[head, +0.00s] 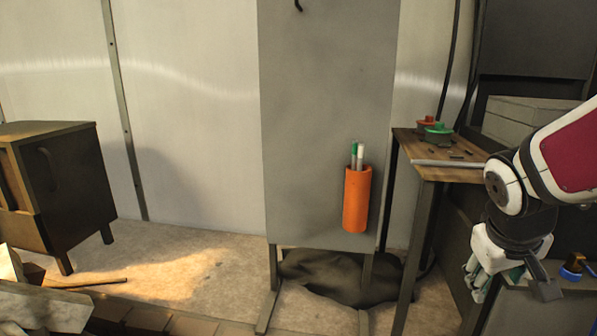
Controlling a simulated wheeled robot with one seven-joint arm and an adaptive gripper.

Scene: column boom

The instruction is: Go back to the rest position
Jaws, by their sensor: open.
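My gripper (512,284) is at the lower right of the head view, pointing downward at the end of my arm. It is open, with its fingers partly turned away from the camera. No object shows between the fingers. It is in front of a dark cabinet and to the right of and below the wooden table top. An orange cup (357,200) is fixed on a grey upright board (310,130) and holds a few markers (357,156). The gripper is well to the right of the cup and apart from it.
A wooden table (446,174) stands right of the board, with red and green pieces (435,128) on it. A dark cabinet (60,190) stands at left. A dark cloth heap (335,275) lies under the board. Rubble (40,305) lies at the lower left. The floor between is partly clear.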

